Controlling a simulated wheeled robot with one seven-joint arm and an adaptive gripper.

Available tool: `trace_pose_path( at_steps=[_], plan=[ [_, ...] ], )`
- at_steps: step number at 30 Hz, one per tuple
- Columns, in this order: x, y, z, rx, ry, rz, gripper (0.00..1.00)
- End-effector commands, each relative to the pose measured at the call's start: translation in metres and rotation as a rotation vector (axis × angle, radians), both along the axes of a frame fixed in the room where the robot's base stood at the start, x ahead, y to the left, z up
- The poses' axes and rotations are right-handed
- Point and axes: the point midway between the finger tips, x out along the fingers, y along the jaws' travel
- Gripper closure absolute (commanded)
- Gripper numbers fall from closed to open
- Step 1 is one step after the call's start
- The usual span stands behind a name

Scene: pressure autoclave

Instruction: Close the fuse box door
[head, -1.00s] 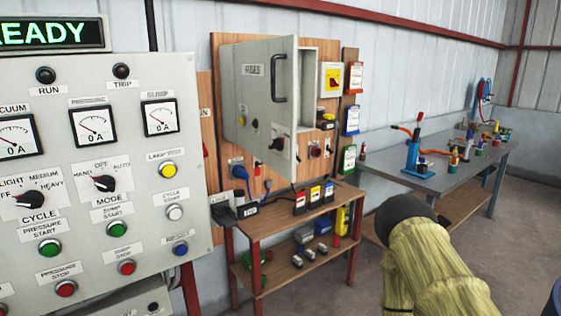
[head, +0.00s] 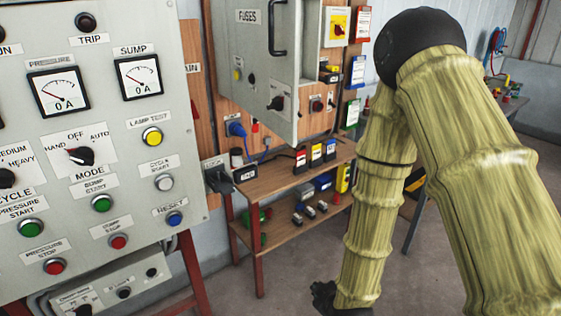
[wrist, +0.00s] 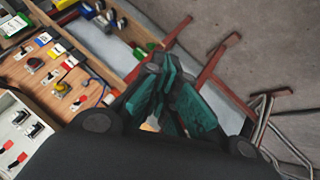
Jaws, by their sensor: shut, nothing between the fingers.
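The grey fuse box door (head: 258,62), labelled "FUSES", stands swung open in the head view. It has a black bar handle (head: 278,27) near its right edge and a dark knob below. The top of the door is cut off by the frame. The grey box body (head: 312,40) shows to the right, behind the door. In the wrist view my gripper (wrist: 168,105) has its green fingers shut together and empty. In the head view my arm hangs down at the right, its end low at the bottom edge, well below the door and apart from it.
A large grey control panel (head: 85,165) with gauges and buttons fills the left. A wooden shelf unit (head: 290,178) with small fuse parts stands below the door. A workbench (head: 512,108) is behind my arm. The floor between shelf and arm is clear.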

Motion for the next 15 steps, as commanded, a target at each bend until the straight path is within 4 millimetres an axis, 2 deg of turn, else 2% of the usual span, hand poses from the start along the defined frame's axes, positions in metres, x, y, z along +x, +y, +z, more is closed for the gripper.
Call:
trace_pose_path(
  at_steps=[1, 6, 10, 15],
  plan=[
    [0.017, 0.010, 0.029, -0.033, -0.072, 0.046, 1.00],
    [0.060, 0.040, 0.115, -0.175, -0.301, 0.189, 1.00],
    [0.082, 0.063, 0.184, -0.300, -0.474, 0.278, 1.00],
    [0.098, 0.091, 0.270, -0.469, -0.682, 0.358, 1.00]
  ],
)
